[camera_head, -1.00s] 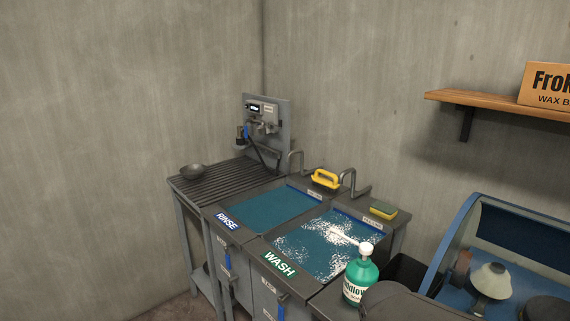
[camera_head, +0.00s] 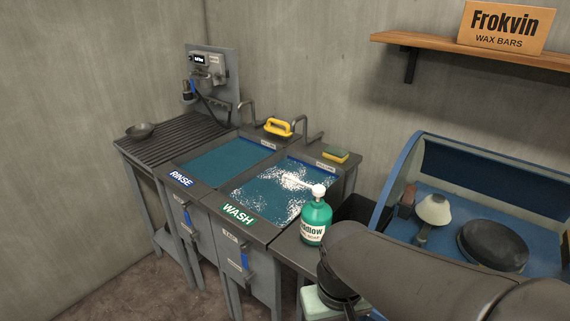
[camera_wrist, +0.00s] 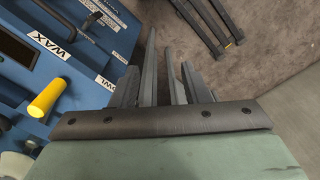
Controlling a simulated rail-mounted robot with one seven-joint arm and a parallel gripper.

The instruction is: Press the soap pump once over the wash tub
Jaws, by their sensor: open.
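The soap pump bottle (camera_head: 315,222) is green with a white pump head and a pale label. It stands upright at the right edge of the wash tub, its white nozzle pointing left over the water. The wash tub (camera_head: 240,214) is marked WASH and holds blue-green water with white foam. My gripper (camera_wrist: 168,50) shows in the wrist view with its fingers apart and nothing between them, above the floor. In the head view my dark arm is at the lower right, in front of and to the right of the bottle; the fingertips are hidden there.
The rinse tub (camera_head: 208,165) is left of the wash tub. A yellow-handled brush (camera_head: 279,127) and a sponge (camera_head: 335,155) lie on the back ledge. A blue cabinet (camera_head: 480,178) with a dark disc stands at right. A shelf (camera_head: 470,50) holds a Frokvin box (camera_head: 502,27).

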